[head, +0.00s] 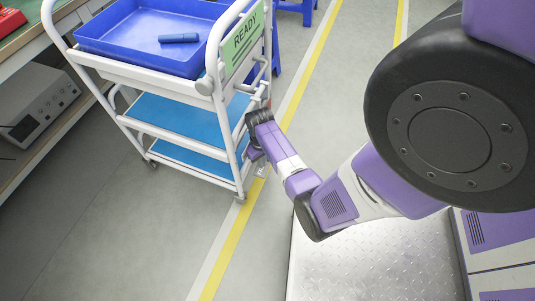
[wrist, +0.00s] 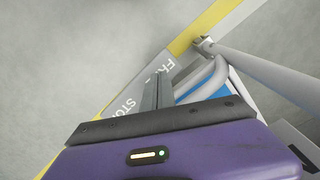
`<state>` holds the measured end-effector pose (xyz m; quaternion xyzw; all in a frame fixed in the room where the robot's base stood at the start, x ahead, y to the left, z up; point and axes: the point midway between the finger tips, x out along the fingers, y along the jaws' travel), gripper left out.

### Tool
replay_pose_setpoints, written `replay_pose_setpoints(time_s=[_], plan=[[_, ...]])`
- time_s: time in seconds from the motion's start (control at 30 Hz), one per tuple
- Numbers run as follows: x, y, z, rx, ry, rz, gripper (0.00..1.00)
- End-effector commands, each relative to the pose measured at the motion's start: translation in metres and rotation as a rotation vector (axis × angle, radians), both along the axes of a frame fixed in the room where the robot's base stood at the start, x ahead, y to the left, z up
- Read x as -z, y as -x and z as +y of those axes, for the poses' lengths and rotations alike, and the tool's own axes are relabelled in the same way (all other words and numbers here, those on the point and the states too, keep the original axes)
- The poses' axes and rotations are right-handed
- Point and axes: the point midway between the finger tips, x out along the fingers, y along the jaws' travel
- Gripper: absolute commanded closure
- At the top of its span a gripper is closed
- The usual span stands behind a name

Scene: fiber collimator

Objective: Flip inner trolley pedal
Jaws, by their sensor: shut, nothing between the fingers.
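The white trolley (head: 190,105) stands at the upper left of the head view. My gripper (head: 258,167) is low beside its right end, pointing down by the near right leg. In the wrist view my gripper (wrist: 157,88) shows as narrow grey fingers, shut and empty. Behind them is a grey panel (wrist: 128,98) with white letters, partly hidden; "FR" and "STO" can be read. A blue part with a pale rim (wrist: 205,82) and a trolley leg (wrist: 265,72) are just right of the fingers. I cannot make out the inner pedal itself, or whether the fingers touch anything.
The trolley carries a blue tray (head: 107,40) with a dark blue cylinder (head: 178,38). A green READY sign (head: 243,42) hangs at its right end. A workbench with a grey instrument (head: 38,103) is at left. Floor in front is clear, crossed by a yellow line (head: 232,240).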

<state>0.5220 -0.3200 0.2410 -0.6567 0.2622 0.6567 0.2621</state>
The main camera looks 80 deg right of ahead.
Motion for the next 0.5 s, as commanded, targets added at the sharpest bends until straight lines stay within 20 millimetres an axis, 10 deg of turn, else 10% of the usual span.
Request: replay_pose_setpoints(time_s=[0.5], plan=[[-0.038, 0.000, 0.000, -0.001, 0.000, 0.000, 1.00]])
